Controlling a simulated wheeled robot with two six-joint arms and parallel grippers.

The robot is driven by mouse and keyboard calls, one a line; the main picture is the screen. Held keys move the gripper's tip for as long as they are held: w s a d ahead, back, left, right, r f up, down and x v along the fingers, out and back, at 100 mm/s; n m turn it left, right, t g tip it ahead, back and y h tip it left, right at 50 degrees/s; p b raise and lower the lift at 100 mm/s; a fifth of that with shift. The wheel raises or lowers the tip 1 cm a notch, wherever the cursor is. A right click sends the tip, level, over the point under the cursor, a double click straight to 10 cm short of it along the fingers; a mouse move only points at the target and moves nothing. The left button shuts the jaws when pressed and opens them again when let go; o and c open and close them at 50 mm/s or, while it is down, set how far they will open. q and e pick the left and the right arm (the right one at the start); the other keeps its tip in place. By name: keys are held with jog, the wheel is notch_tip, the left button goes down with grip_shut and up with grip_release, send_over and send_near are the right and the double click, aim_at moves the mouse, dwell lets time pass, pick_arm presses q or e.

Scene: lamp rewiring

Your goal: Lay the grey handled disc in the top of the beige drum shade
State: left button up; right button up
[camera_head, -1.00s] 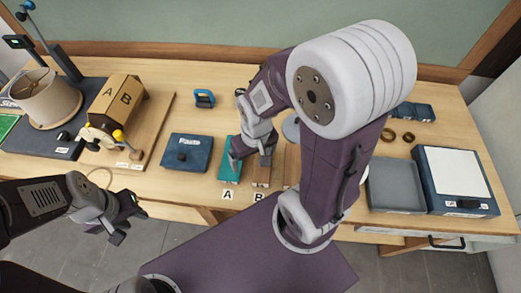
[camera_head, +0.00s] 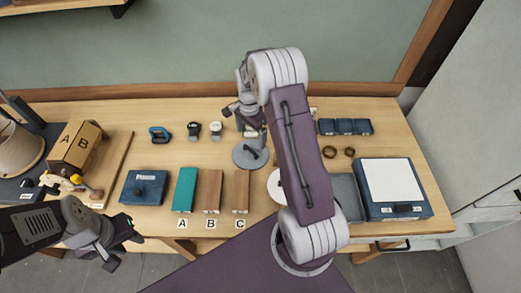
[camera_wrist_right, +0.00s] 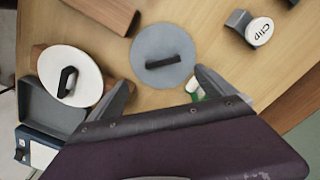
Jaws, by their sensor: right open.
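The grey handled disc (camera_head: 242,158) lies flat on the table with its dark handle up. In the right wrist view the disc (camera_wrist_right: 160,40) sits just ahead of my spread fingertips. My right gripper (camera_head: 246,118) is open and empty, above the table near the disc's far side; its fingertips also show in the wrist view (camera_wrist_right: 163,80). The beige drum shade (camera_head: 18,152) stands at the far left, cut by the picture edge, so its top is only partly seen. My left gripper (camera_head: 120,243) is open and empty at the table's front left.
A white handled disc (camera_wrist_right: 85,60) lies beside the grey one, partly behind my right arm in the head view. Green and brown blocks (camera_head: 185,188) stand left of it.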

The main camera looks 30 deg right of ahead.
aim_at(251, 150)
jog(key=f, duration=0.1)
jog(key=f+p, duration=0.1)
jog(key=f, duration=0.1)
jog(key=shift+w+a+f, duration=0.15)
jog(key=shift+a+f, duration=0.15)
jog(key=shift+a, duration=0.05)
jog(key=shift+d+f, duration=0.15)
jog(key=shift+d, duration=0.1)
jog(key=shift+f, duration=0.35)
jog(key=f+p, duration=0.1)
jog(key=f, duration=0.3)
jog(key=shift+w+a+p, duration=0.15)
jog(key=shift+a+p, duration=0.05)
jog(key=shift+p, duration=0.2)
jog(key=shift+d+f, duration=0.1)
jog(key=shift+f, duration=0.15)
pick_arm(q)
jog(key=r, duration=0.2)
jog(key=shift+w+a+r, duration=0.1)
jog(key=shift+a+r, duration=0.15)
jog(key=shift+r, duration=0.1)
